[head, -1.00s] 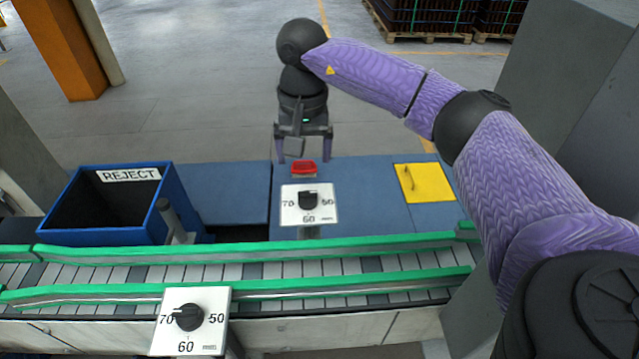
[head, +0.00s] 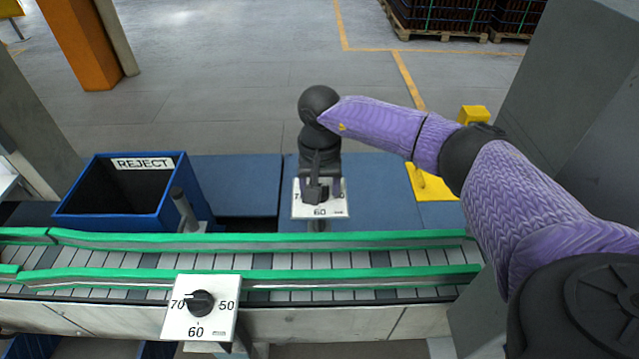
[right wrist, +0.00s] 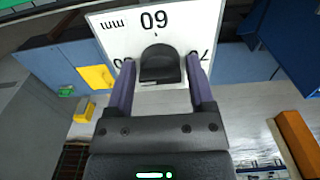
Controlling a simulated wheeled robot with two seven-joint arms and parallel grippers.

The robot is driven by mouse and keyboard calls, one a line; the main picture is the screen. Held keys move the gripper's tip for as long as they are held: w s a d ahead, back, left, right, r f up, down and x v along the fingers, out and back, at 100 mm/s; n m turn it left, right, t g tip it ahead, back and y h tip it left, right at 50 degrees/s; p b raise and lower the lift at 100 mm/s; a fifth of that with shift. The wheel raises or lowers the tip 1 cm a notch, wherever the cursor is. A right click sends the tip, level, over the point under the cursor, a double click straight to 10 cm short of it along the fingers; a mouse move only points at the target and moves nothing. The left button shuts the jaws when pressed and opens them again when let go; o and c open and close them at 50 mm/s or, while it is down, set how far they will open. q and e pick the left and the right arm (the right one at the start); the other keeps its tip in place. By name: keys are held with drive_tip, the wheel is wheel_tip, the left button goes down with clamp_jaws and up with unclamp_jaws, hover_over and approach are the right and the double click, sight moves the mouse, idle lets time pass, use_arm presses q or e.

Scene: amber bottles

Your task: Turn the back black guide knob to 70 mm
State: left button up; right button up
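In the right wrist view, the plate (right wrist: 120,35) appears upside down, with the black knob (right wrist: 160,66) in front. My right gripper (head: 319,191) is over the dial. In the wrist view its fingers (right wrist: 161,72) are open, one on each side of the knob with gaps. The knob's grip bar lies roughly crosswise; I cannot tell which end points. My left gripper is out of view.
The front dial plate (head: 178,325) has its own black knob (head: 200,303), turned toward 70. The conveyor with green guide rails (head: 350,240) runs between the dials. A blue REJECT bin (head: 188,195) stands left, and a yellow plate (head: 432,187) lies right.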

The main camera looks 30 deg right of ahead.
clamp_jaws()
